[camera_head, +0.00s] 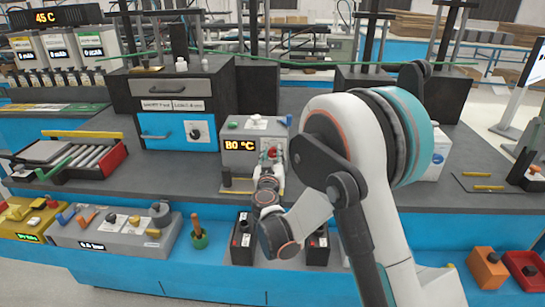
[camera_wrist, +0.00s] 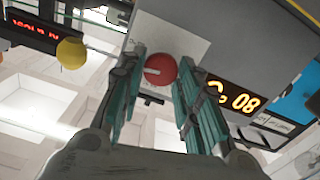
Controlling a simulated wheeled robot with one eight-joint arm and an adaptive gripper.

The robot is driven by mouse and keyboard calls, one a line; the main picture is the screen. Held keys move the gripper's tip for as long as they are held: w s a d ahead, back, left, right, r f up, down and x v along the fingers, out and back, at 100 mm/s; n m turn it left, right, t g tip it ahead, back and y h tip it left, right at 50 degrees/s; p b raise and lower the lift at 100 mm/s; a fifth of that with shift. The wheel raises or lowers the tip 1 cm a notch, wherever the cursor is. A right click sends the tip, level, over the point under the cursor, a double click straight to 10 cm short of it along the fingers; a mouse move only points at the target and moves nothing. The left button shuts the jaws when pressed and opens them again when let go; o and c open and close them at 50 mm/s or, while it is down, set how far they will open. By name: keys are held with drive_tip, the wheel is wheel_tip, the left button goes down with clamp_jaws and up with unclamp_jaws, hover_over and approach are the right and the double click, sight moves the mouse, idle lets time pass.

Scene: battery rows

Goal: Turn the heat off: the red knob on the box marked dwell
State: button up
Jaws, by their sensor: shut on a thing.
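The grey box (camera_head: 235,160) stands on the bench at the middle, with an orange display (camera_head: 240,145) that reads about 80 °C. The red knob (camera_head: 272,152) is on its front face, right of the display, and is partly covered by my gripper (camera_head: 269,162). In the wrist view the round red knob (camera_wrist: 160,70) has a pale pointer mark towards the left. My gripper (camera_wrist: 162,78) has its green fingers on both sides of the knob and is shut on it. The display (camera_wrist: 232,97) appears upside down beside the right finger. I cannot read a dwell marking.
A grey and blue oven-like unit (camera_head: 180,100) stands at the back left. A tray with rollers (camera_head: 70,158) is on the left. In the wrist view a yellow knob (camera_wrist: 71,53) shows upper left.

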drive_tip(key=n, duration=0.4)
drive_tip(key=shift+a, duration=0.1)
drive_tip(key=n, duration=0.8)
drive_tip(key=shift+a+f+n, duration=0.1)
drive_tip(key=shift+n, duration=0.2)
drive_tip(key=n, duration=0.4)
drive_tip(key=shift+f+n, duration=0.1)
drive_tip(key=shift+n, duration=0.2)
drive_tip(key=n, duration=0.4)
drive_tip(key=shift+n, duration=0.3)
drive_tip(key=n, duration=0.3)
drive_tip(key=shift+f+n, duration=0.1)
drive_tip(key=shift+n, duration=0.2)
drive_tip(key=n, duration=0.4)
drive_tip(key=shift+s+d+f+n, duration=0.1)
drive_tip(key=shift+n, duration=1.05)
drive_tip(key=shift+d+n, duration=0.1)
drive_tip(key=shift+n, duration=1.05)
